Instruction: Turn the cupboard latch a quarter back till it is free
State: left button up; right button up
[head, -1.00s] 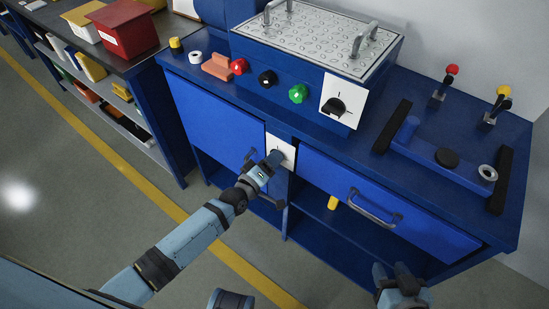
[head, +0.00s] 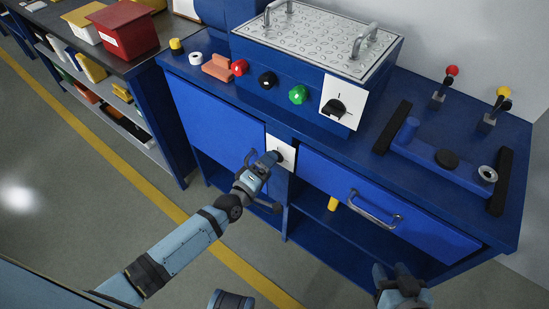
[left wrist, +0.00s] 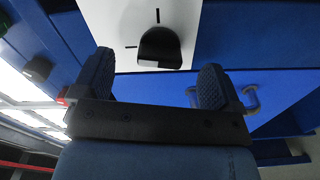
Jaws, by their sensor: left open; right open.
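The cupboard latch is a black knob (left wrist: 160,47) on a white plate (left wrist: 185,14) with short black marks. In the head view the plate (head: 289,153) sits on the blue bench front between two panels; my gripper partly covers it. My left gripper (head: 264,163) is open and close in front of the plate. In the left wrist view its two fingers (left wrist: 155,80) are apart, with the knob beyond them and between them in the picture, with no visible grip on it. Which way the knob points is hard to tell. My right gripper (head: 400,272) is open and empty at the lower right.
A blue door (head: 212,112) is left of the plate and a blue front with a grey bar handle (head: 375,210) is right of it. Above are a black dial on a white plate (head: 351,95) and coloured buttons. A shelf unit (head: 120,70) stands left.

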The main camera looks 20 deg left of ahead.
pick_arm(q)
jog(key=shift+p+v, duration=0.45)
jog(key=shift+v, duration=1.45)
